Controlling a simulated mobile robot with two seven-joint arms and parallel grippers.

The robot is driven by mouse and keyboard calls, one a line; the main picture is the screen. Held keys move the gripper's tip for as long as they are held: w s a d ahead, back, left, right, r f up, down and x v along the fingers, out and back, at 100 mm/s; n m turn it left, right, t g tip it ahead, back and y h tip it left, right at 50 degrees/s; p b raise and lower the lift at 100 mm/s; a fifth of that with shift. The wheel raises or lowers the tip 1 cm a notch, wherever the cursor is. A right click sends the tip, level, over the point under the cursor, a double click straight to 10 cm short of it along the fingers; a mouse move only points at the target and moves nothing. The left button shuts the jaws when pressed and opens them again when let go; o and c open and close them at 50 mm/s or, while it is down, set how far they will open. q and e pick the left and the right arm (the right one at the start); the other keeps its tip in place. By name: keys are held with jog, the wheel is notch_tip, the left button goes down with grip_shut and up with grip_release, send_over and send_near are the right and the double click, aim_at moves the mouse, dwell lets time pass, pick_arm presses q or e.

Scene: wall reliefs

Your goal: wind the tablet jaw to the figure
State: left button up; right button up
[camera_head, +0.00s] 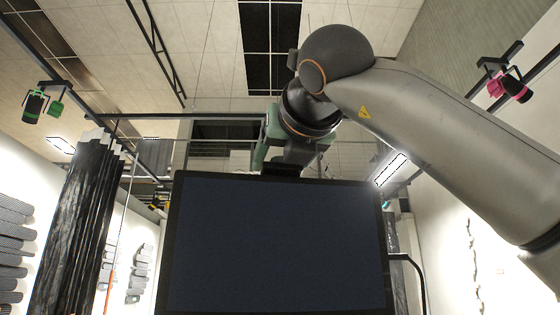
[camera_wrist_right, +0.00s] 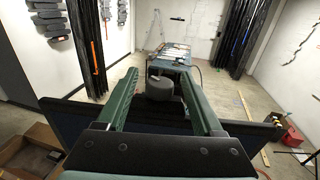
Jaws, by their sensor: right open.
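A large dark panel with a black frame (camera_head: 278,245), likely the tablet, fills the lower middle of the head view. No figure can be read on it. In the wrist view its dark edge (camera_wrist_right: 75,112) runs across below the fingers. My right gripper (camera_head: 285,160) is above and behind its top edge, with the fingertips partly hidden. In the wrist view my right gripper (camera_wrist_right: 158,75) is open, its two green fingers on either side of a dark round knob (camera_wrist_right: 160,88). Whether they touch the knob is unclear. My left gripper is not in view.
A bent dark rod (camera_head: 415,265) stands right of the panel. In the wrist view a table with papers (camera_wrist_right: 170,52) stands farther off, a brown box (camera_wrist_right: 30,150) lies lower left and a red object (camera_wrist_right: 291,138) lower right. Dark curtains (camera_head: 85,220) hang at left.

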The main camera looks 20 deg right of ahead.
pick_arm(q)
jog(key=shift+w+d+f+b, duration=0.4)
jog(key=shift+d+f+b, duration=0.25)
jog(key=shift+b, duration=0.6)
pick_arm(e)
jog(key=s, duration=1.2)
jog(key=shift+s+a, duration=0.25)
jog(key=shift+a, duration=0.15)
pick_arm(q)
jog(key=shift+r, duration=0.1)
